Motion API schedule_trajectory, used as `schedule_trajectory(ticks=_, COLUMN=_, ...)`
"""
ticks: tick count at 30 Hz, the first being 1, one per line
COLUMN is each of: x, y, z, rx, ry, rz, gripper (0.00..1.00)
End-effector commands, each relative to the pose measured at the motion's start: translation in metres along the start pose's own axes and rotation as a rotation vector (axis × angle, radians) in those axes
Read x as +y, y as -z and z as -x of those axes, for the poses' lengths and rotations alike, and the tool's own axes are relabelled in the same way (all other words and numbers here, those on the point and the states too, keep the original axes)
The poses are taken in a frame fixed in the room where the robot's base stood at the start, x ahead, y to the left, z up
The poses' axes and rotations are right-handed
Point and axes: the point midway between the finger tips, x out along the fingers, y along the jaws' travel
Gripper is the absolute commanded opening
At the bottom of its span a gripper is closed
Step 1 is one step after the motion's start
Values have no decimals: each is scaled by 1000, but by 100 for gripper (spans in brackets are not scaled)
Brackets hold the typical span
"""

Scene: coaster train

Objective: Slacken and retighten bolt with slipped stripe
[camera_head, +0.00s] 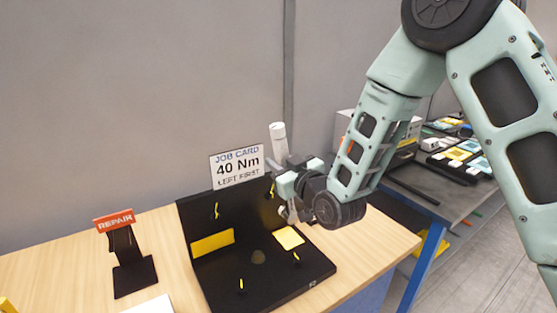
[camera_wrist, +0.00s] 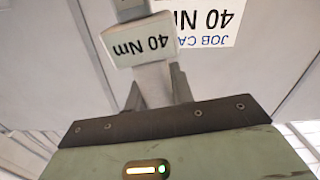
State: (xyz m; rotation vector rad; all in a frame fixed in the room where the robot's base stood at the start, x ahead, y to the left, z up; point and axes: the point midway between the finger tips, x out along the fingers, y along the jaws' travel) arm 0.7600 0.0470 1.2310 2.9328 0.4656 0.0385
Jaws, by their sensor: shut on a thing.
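My gripper (camera_head: 284,184) is shut on a pale tool with a "40 Nm" label (camera_wrist: 150,42). The tool's white cylindrical end (camera_head: 278,137) stands up above the gripper in the head view. My gripper is at the right edge of a black L-shaped fixture (camera_head: 218,280) on the wooden bench. The fixture carries several yellow-striped bolts, with one on the left of its back wall (camera_head: 216,210), one near my gripper (camera_head: 271,190), and two on its base (camera_head: 241,285) (camera_head: 296,258). Which stripe has slipped is too small to tell. The tool's lower end is hidden.
A job card (camera_head: 236,167) reading "40 Nm, left first" stands behind the fixture. A black stand with a red "REPAIR" sign (camera_head: 114,219) is at left. A grey side table (camera_head: 455,205) with trays and parts is at right. Bare bench (camera_head: 350,246) lies right of the fixture.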

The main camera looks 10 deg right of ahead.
Motion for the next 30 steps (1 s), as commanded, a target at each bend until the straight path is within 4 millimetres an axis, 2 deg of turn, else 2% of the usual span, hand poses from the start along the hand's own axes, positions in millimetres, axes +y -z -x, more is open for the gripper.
schedule_trajectory(ticks=12, x=1, y=3, z=-37, rx=7, ry=-2, rz=0, gripper=0)
schedule_trajectory(ticks=30, x=1, y=3, z=-38, rx=8, ry=-2, rz=0, gripper=0)
